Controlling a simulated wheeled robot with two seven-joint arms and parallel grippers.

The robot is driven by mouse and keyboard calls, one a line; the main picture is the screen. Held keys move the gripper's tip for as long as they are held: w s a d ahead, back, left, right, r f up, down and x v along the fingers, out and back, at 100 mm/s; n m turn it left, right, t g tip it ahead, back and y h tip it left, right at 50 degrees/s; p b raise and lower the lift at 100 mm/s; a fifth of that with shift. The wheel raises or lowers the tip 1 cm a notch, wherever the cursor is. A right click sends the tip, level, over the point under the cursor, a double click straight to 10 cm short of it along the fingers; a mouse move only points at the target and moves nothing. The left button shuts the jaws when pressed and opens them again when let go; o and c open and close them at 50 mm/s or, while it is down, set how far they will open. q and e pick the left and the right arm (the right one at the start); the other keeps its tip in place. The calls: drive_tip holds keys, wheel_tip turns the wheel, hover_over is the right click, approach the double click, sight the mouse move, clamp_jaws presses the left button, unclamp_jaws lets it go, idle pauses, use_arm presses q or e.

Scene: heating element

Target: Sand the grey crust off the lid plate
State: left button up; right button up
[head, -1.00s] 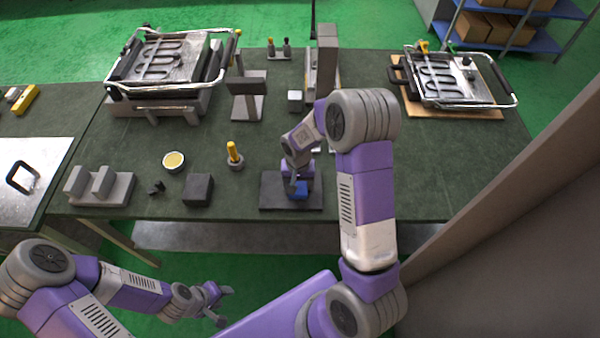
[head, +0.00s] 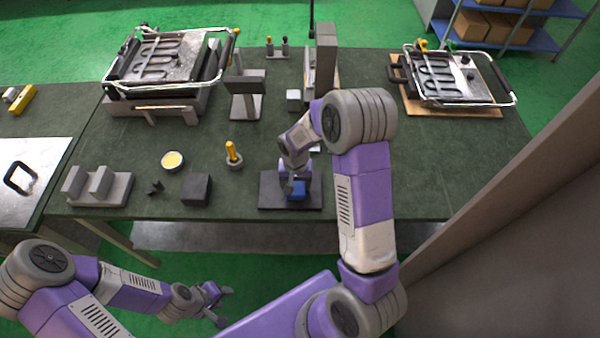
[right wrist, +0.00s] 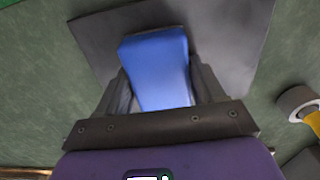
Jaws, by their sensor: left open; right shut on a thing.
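My right gripper (head: 296,179) is shut on a blue block (head: 298,190), at a dark flat pad (head: 312,202) near the table's front edge. In the right wrist view the blue block (right wrist: 157,68) sits between the two fingers, over the dark pad (right wrist: 225,30); I cannot tell whether it touches the pad. My left gripper (head: 220,304) is open and empty, low in front of the table. A press-like unit with a metal plate and dark looped element (head: 160,62) stands back left; a similar one (head: 445,78) lies back right. I cannot make out which plate has grey crust.
A yellow-handled tool in a round holder (head: 233,153), a yellow-filled cup (head: 173,161), a dark cube (head: 197,189) and a grey stepped block (head: 98,187) stand left of the pad. A grey stand (head: 246,95) and a tall column (head: 326,55) rise behind. The table's right front is clear.

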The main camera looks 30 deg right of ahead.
wheel_tip(320, 180, up, 3)
drive_tip(key=shift+s+f+p, duration=0.1)
drive_tip(key=shift+s+p, duration=0.05)
drive_tip(key=shift+p, duration=0.6)
wheel_tip(320, 180, up, 2)
drive_tip(key=shift+a+p, duration=0.1)
drive_tip(key=shift+p, duration=0.7)
drive_tip(key=shift+r+p, duration=1.25)
drive_tip(key=shift+r, duration=0.5)
